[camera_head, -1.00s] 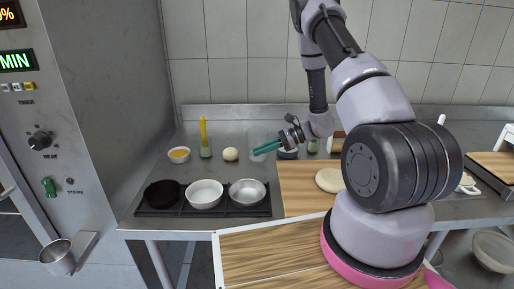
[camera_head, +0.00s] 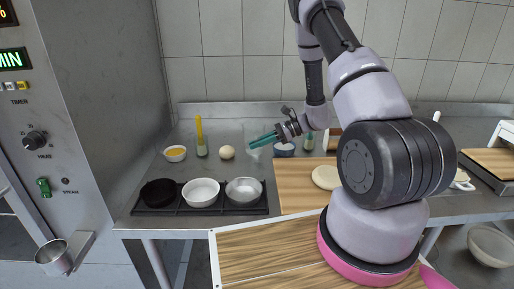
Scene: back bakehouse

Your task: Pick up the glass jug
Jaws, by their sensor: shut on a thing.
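The glass jug (camera_head: 254,154) is a faint, clear shape at the back of the steel counter, hard to tell from the grey behind it. My gripper (camera_head: 256,143) reaches over from the right, with its teal fingers pointing left and slightly down. The fingers are shut on the glass jug. Its outline is too faint to tell its tilt or whether its base touches the counter.
A dough ball (camera_head: 227,152), a jar with a yellow-handled tool (camera_head: 201,148) and a yellow-filled bowl (camera_head: 175,154) stand left of the jug. A blue-grey bowl (camera_head: 284,150) is close on its right. Several pans sit on a black rack (camera_head: 222,210) in front. A wooden board (camera_head: 292,190) lies to the right.

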